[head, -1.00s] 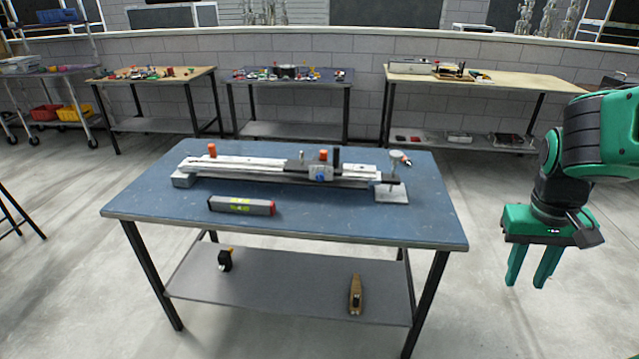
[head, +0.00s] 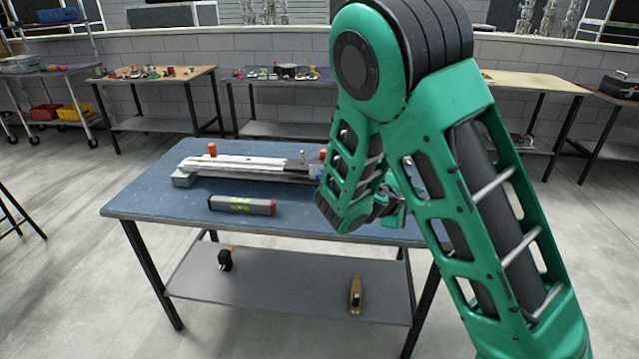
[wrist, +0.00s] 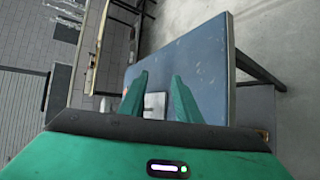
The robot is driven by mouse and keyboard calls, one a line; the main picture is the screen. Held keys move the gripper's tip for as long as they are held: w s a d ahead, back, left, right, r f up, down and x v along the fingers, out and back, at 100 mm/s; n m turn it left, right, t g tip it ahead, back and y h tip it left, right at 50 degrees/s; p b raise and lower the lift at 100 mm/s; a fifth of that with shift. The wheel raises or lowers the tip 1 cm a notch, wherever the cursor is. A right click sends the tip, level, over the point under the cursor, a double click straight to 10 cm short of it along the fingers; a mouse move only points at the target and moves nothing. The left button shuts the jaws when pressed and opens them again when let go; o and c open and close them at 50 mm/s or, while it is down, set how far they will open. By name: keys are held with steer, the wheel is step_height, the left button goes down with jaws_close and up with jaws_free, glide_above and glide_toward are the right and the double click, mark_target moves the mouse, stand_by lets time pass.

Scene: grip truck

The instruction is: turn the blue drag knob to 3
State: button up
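The long grey rail device (head: 240,162) lies on the blue table. My arm covers its right part in the head view, so the blue drag knob is hidden now. My gripper is mostly behind my own arm in the head view. In the wrist view my gripper (wrist: 158,88) shows two green fingers, spread apart with nothing held. A pale grey plate (wrist: 156,100) on the table shows between the fingers, at a distance I cannot tell. The knob cannot be made out in the wrist view.
The blue tabletop (head: 150,200) also carries a grey box with a red end (head: 242,205) in front of the rail. A lower shelf (head: 290,290) holds small tools. Other tables stand behind.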

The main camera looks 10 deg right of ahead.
steer(key=w+a+f+n+t+y, duration=0.1)
steer(key=w+a+n+t, duration=0.25)
steer(key=a, duration=0.25)
steer(key=w+a+n+t, duration=0.2)
steer(key=a+n, duration=0.2)
steer(key=a, duration=0.3)
steer(key=n+t+y, duration=0.4)
steer(key=n+y, duration=0.1)
steer(key=n, duration=0.2)
glide_toward(320, 179)
steer(key=shift+v, duration=0.95)
steer(key=shift+w+f, duration=0.1)
steer(key=x, duration=1)
steer(key=shift+w+d, duration=0.1)
steer(key=shift+w, duration=0.1)
steer(key=c, duration=0.7)
